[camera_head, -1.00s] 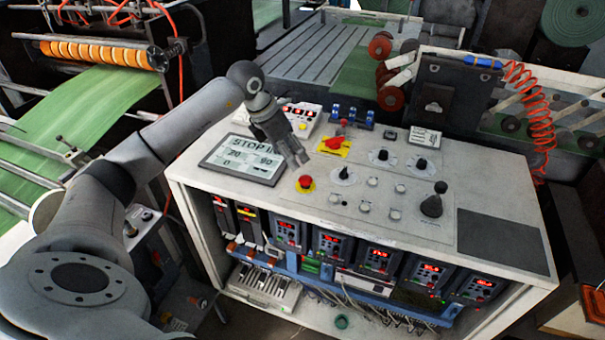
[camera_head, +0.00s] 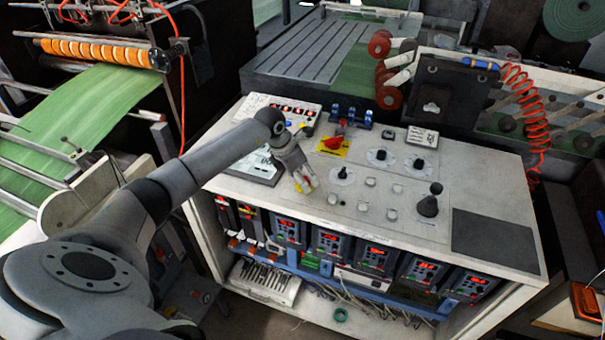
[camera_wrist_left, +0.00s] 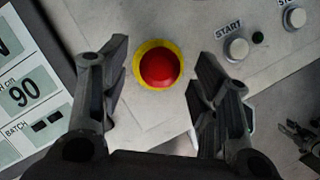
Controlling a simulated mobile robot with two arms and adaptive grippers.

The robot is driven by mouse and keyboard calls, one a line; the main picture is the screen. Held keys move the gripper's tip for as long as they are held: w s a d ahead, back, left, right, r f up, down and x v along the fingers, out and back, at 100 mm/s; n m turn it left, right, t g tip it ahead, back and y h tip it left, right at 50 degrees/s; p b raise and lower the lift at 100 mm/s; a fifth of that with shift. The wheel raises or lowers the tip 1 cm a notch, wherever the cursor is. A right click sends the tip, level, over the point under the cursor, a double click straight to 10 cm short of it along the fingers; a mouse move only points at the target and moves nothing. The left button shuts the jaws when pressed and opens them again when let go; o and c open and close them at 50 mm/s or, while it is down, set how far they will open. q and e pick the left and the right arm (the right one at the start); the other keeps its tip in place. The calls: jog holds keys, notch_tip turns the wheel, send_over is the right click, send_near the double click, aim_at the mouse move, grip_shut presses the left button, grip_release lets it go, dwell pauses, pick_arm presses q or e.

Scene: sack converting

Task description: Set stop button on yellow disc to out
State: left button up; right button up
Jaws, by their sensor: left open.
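The stop button is a red mushroom head (camera_wrist_left: 159,69) on a yellow disc (camera_wrist_left: 159,87), set in the white panel top. In the left wrist view it sits between the fingertips of my open left gripper (camera_wrist_left: 158,80), with a gap on each side. In the head view my left gripper (camera_head: 304,182) points down over the button, hiding most of it; only bits of red and yellow show by the fingers. I cannot tell from these views whether the button is in or out. My right gripper is not in view.
A START button (camera_wrist_left: 236,49) lies to the right in the wrist view. A display (camera_head: 255,168) is left of the gripper. A red switch on a yellow plate (camera_head: 333,146), several knobs and a black joystick (camera_head: 430,203) stand on the panel. The dark pad (camera_head: 497,240) is bare.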

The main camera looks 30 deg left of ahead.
pick_arm(q)
grip_shut()
jog(key=shift+r+b, duration=0.45)
jog(key=shift+r, duration=0.05)
jog(key=shift+w, duration=0.1)
jog(key=shift+c, duration=1.9)
grip_release()
jog(key=o, duration=0.4)
jog(key=shift+r, duration=0.1)
jog(key=shift+a, duration=0.1)
